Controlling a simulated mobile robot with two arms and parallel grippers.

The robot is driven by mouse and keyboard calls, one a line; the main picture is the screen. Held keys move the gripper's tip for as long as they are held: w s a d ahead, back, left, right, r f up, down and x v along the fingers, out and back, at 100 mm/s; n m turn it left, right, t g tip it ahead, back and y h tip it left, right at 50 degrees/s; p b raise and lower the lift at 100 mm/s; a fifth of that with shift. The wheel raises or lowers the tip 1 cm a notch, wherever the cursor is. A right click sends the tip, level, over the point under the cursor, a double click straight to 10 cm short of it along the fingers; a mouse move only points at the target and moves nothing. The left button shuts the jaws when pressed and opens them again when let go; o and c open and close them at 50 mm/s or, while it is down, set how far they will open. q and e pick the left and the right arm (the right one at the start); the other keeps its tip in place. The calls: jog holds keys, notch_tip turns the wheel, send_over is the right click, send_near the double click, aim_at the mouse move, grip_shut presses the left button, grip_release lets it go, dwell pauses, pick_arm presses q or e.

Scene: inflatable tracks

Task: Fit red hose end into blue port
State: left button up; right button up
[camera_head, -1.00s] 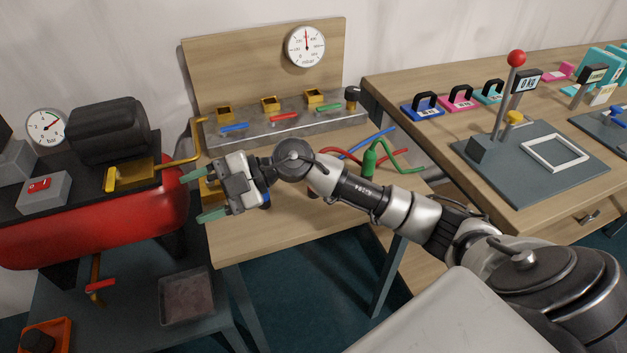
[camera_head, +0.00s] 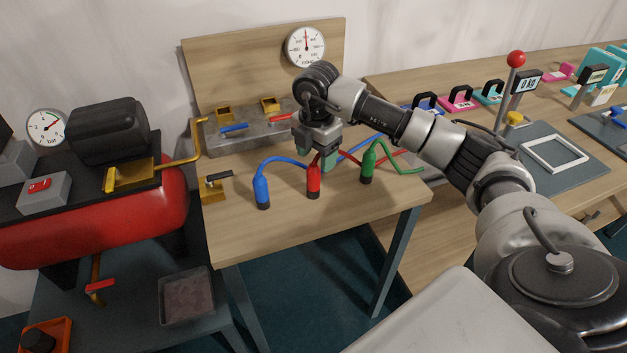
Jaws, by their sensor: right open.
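The red hose end (camera_head: 313,182) stands upright on the wooden table, between the blue hose end (camera_head: 262,190) and the green hose end (camera_head: 368,163). My right gripper (camera_head: 321,156) points down, open, just above the red hose end and partly in front of its hose. I cannot tell whether its fingers touch the hose. The metal manifold (camera_head: 262,140) at the back of the table bears brass ports. The port at its left (camera_head: 224,114) has a blue lever (camera_head: 234,128); the middle one (camera_head: 270,105) has a red lever. My arm hides the manifold's right end. My left gripper is not in view.
A brass valve with a dark handle (camera_head: 214,187) sits at the table's left edge, beside the red tank (camera_head: 110,215). A gauge (camera_head: 305,47) is on the backboard. The table's front part is clear. A second bench with a lever press stands at right.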

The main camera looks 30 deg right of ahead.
aim_at(313, 175)
jog(key=f, duration=0.2)
jog(key=a+f+p, duration=0.1)
jog(key=f, duration=0.2)
jog(key=shift+s, duration=0.2)
jog(key=shift+f, duration=0.35)
jog(key=shift+c, duration=0.2)
jog(key=c, duration=0.9)
jog(key=shift+c, duration=0.5)
jog(key=shift+r, duration=0.15)
